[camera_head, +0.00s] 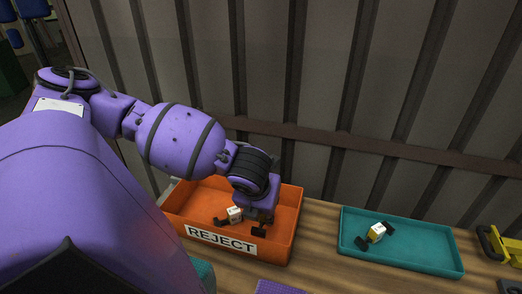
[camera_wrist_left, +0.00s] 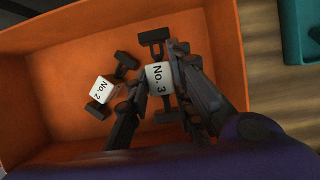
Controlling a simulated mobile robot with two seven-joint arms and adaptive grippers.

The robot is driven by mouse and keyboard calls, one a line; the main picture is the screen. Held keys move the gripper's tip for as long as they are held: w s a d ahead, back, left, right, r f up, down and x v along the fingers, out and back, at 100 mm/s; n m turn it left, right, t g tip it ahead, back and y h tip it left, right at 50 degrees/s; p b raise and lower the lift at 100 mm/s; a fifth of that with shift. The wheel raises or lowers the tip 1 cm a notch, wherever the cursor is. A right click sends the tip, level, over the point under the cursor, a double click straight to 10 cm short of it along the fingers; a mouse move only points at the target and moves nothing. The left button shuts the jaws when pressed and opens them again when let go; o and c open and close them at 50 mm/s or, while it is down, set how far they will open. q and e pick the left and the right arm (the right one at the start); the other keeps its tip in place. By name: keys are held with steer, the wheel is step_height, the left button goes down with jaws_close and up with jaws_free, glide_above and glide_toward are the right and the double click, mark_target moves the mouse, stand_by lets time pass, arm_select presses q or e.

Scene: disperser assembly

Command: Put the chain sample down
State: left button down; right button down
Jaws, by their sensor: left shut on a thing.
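A chain sample marked No. 3 (camera_wrist_left: 160,78), a white block with black end pieces, is between the fingers of my left gripper (camera_wrist_left: 163,68). The gripper is shut on it inside the orange REJECT bin (camera_head: 286,208). In the head view the left gripper (camera_head: 261,215) reaches down into the bin and hides most of this sample; a black end piece (camera_head: 259,231) shows below it. I cannot tell whether the sample touches the bin floor. A second sample, marked No. 2 (camera_wrist_left: 102,90), lies tilted just left of it in the wrist view. My right gripper is not in view.
A yellow and black object (camera_head: 494,243) stands at the far right. Bare wooden table shows between bin and tray. A ribbed wall rises behind.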

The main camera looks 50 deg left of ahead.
mark_target(264, 217)
arm_select(q)
step_height(264, 217, down, 4)
steer(key=shift+r, duration=0.1)
steer(key=c, duration=1.5)
jaws_free()
steer(key=shift+c, duration=0.2)
